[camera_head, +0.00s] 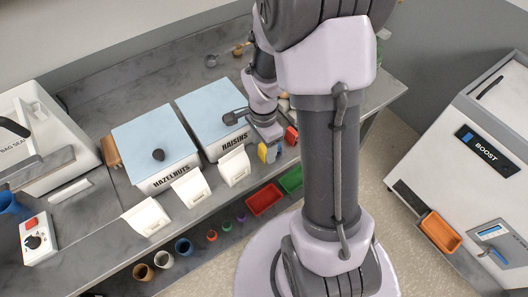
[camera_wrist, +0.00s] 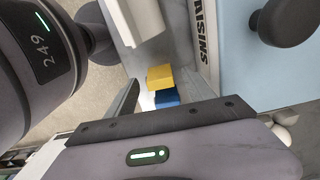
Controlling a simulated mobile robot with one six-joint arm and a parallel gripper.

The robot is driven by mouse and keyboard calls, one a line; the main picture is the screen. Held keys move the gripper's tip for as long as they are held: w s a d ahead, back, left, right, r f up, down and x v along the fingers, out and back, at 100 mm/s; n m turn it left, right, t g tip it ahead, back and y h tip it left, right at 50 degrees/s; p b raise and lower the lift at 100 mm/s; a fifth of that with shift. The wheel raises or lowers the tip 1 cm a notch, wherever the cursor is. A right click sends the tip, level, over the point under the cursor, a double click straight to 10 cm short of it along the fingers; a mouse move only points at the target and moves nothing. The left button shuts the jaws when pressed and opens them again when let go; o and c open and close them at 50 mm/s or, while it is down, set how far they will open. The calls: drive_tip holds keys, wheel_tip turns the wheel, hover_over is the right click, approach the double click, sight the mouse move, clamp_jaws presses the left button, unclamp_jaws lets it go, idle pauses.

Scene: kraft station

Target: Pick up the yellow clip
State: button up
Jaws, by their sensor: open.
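The yellow clip (camera_wrist: 160,77) shows in the wrist view just beyond my gripper (camera_wrist: 166,88), with a blue clip (camera_wrist: 167,98) right beside it. In the head view the yellow clip (camera_head: 263,153) is at the front of the counter, right of the RAISINS bin, and the blue piece is partly hidden behind it. My gripper (camera_head: 268,133) is above and close to the clip there. It is open, and the clip appears between its fingers. I cannot tell whether a finger touches it.
The RAISINS bin (camera_head: 212,112) and HAZELNUTS bin (camera_head: 152,148) stand left of my gripper, with white scoop-like holders (camera_head: 234,167) in front. A red block (camera_head: 291,135) is close on the right. Red (camera_head: 264,199) and green (camera_head: 291,180) trays sit lower in front.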

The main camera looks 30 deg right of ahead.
wheel_tip(320, 180, down, 3)
drive_tip(key=shift+r, duration=0.1)
clamp_jaws()
drive_tip(key=shift+r, duration=0.1)
